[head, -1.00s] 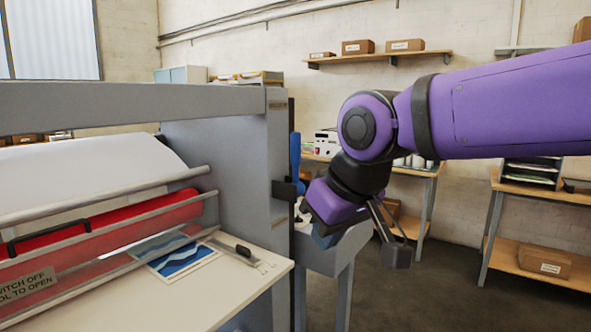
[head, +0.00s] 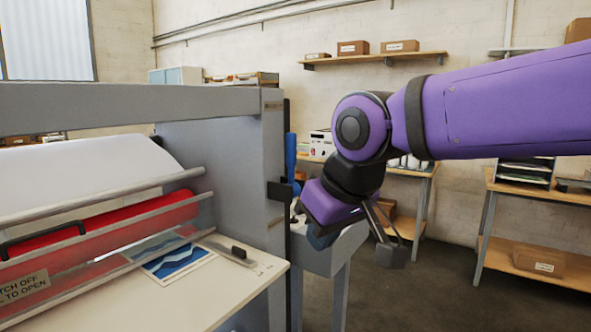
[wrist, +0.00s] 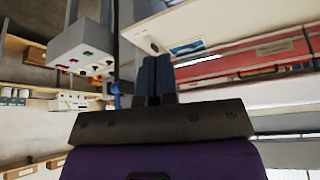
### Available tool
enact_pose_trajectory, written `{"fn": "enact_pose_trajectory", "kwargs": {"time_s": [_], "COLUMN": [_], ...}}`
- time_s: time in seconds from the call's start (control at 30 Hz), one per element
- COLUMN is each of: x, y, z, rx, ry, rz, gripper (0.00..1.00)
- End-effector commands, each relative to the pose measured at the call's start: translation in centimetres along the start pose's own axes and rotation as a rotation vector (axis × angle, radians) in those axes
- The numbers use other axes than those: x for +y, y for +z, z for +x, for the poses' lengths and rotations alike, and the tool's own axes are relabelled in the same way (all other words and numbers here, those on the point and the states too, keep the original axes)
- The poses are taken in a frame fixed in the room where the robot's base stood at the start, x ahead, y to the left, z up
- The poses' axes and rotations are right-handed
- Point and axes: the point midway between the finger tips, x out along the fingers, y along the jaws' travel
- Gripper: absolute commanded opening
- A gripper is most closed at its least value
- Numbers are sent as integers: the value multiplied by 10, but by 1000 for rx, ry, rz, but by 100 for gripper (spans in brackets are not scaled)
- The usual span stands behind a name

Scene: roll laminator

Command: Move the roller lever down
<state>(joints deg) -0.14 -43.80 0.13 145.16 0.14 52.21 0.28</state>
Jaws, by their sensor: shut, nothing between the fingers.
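The roller lever (head: 291,152) is an upright blue handle at the right end of the grey laminator (head: 215,150). In the wrist view the blue handle (wrist: 116,97) shows just left of my fingers. My gripper (head: 320,240) is low and to the right of the lever in the head view, pointing down and left. Its dark blue fingers (wrist: 155,78) are together with nothing between them. I see no contact with the lever. The lever's lower end is partly hidden behind a black bracket (head: 280,190) and my wrist.
A grey control box (head: 340,252) stands beside the laminator; its buttons show in the wrist view (wrist: 85,48). The laminator's feed table (head: 215,295) holds a blue print. A shelf unit (head: 540,225) stands at the right. Open floor lies between.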

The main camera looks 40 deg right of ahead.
Motion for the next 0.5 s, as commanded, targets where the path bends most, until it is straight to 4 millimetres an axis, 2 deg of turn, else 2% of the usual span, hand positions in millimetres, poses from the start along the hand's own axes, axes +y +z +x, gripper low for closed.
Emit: {"fn": "enact_pose_trajectory", "kwargs": {"time_s": [0.03, 0.13, 0.23, 0.27, 0.5], "x": [0, 5, 21, 27, 98], "y": [0, -10, -38, -50, -163], "z": [0, 2, 6, 8, 20], "rx": [1, 22, 93, 123, 439], "ry": [1, 22, 81, 105, 280], "rz": [0, 13, 44, 55, 99], "gripper": [12, 34, 57, 60, 60]}}
